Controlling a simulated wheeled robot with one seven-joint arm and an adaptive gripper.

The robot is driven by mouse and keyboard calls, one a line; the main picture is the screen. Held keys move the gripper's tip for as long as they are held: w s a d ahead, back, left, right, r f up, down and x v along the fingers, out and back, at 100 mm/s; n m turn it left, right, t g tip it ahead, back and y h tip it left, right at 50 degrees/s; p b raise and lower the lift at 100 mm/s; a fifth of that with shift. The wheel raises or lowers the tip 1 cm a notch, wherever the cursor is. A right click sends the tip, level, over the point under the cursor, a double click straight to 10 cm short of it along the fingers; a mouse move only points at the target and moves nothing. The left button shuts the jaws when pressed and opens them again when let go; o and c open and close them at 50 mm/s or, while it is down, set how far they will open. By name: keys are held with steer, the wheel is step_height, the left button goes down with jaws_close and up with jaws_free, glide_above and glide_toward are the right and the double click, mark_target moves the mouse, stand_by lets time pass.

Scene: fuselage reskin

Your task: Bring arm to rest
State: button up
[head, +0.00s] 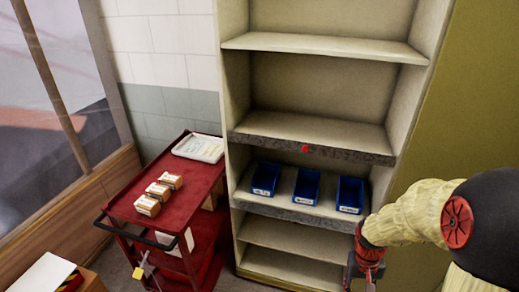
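My arm (420,212) reaches in from the right edge of the head view, in a pale cover with red and black joint parts. My gripper (364,278) hangs low at the right, in front of the lower right part of the shelf unit (228,150). It is small and dark here, and its fingertips are hard to make out. I cannot tell whether it is open or shut, and I see nothing clearly held in it.
Three blue bins (307,187) stand on a middle shelf. A red cart (120,207) at the left carries small boxes (158,191) and a white tray (199,148). A small red object (305,149) shows at a shelf edge. The upper shelves are empty.

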steer(key=s+a+r+t, duration=0.2)
steer(key=s+a+r, duration=0.1)
steer(key=r, duration=0.5)
steer(key=s+a+r+n+t, duration=0.1)
steer(key=s+a+r, duration=0.3)
steer(key=r, duration=0.5)
steer(key=s+a+r+n+t, duration=0.1)
steer(key=s+a+r+t, duration=0.2)
steer(key=r, duration=0.6)
steer(key=shift+s+a+y, duration=0.4)
steer(key=shift+s+a, duration=0.1)
steer(key=shift+s, duration=0.25)
steer(key=shift+r, duration=0.15)
